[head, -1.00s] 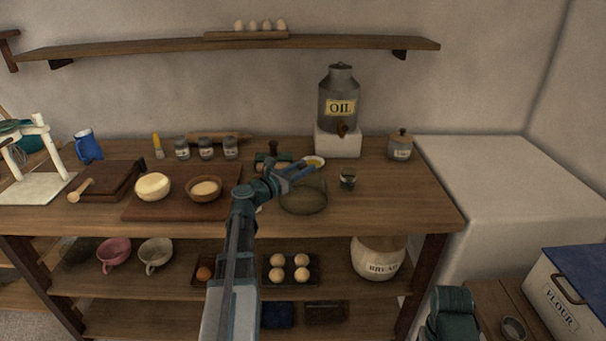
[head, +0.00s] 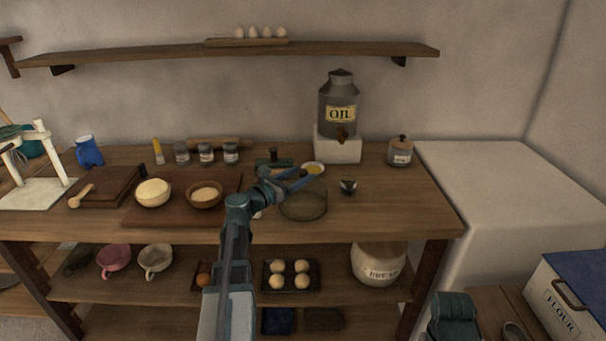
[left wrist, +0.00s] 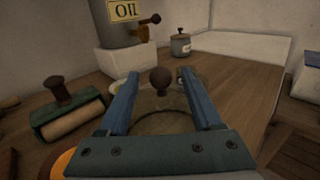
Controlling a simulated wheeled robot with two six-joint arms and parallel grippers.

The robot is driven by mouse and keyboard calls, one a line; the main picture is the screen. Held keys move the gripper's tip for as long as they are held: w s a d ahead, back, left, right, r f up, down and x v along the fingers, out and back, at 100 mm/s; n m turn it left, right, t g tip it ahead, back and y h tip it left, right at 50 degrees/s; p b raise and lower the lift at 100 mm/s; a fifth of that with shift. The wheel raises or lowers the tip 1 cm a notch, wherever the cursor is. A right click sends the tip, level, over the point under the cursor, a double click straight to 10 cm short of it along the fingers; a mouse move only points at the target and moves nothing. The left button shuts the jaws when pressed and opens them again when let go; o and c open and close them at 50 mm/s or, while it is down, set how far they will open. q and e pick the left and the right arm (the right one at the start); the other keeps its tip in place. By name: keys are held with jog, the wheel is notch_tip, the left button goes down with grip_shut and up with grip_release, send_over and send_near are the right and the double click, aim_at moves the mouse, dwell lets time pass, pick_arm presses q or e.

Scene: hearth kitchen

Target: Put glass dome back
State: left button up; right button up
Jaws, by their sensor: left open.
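The glass dome (head: 303,212) is a clear, dark-tinted cover on the right half of the wooden table. My left gripper (head: 302,182) is over the dome, open and empty. In the left wrist view its two blue fingers (left wrist: 159,76) stand to either side of the knob, with gaps; I cannot tell whether the knob is fully between the tips. In the head view the gripper hides the knob. My right gripper is not in view; only part of my right arm shows at bottom right.
A green block with a roller (left wrist: 66,117) stands left of the dome. A yellow-filled dish (head: 313,168), the oil can on its white block (head: 338,149) and a lidded jar (head: 400,152) are behind. A small dark cup (head: 348,186) is to the right. The table's right front is clear.

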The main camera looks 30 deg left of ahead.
pick_arm(q)
jog(key=v, duration=1)
jog(key=shift+s+a, duration=0.1)
